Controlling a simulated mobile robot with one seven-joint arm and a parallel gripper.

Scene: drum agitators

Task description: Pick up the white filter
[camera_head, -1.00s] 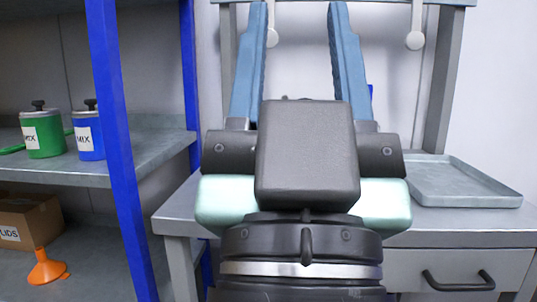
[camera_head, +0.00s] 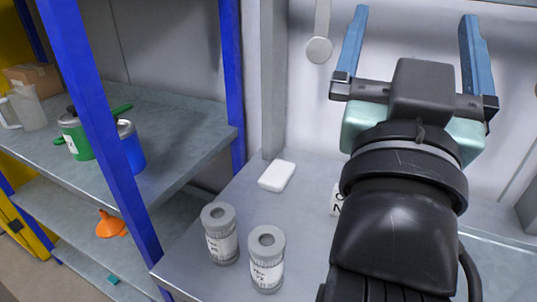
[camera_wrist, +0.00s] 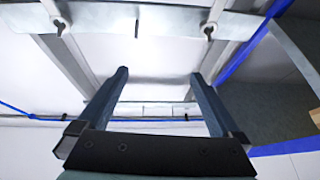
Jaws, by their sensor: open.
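A small white block (camera_head: 277,176), which looks like the white filter, lies flat on the grey workbench (camera_head: 200,272) near the back wall in the head view. My gripper (camera_head: 416,35) is raised above the bench, to the right of the white block and apart from it. Its two blue fingers are wide apart with nothing between them. In the wrist view my gripper (camera_wrist: 158,90) also shows open and empty, facing a wall and an overhead rail; the white block is not in that view.
Two grey lidded jars (camera_head: 219,233) (camera_head: 266,259) stand in front of the white block. A partly hidden labelled white object (camera_head: 336,199) sits beside my arm. A blue-posted shelf (camera_head: 100,150) at left holds a green pot (camera_head: 75,137), a blue pot (camera_head: 131,147) and an orange funnel (camera_head: 111,224).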

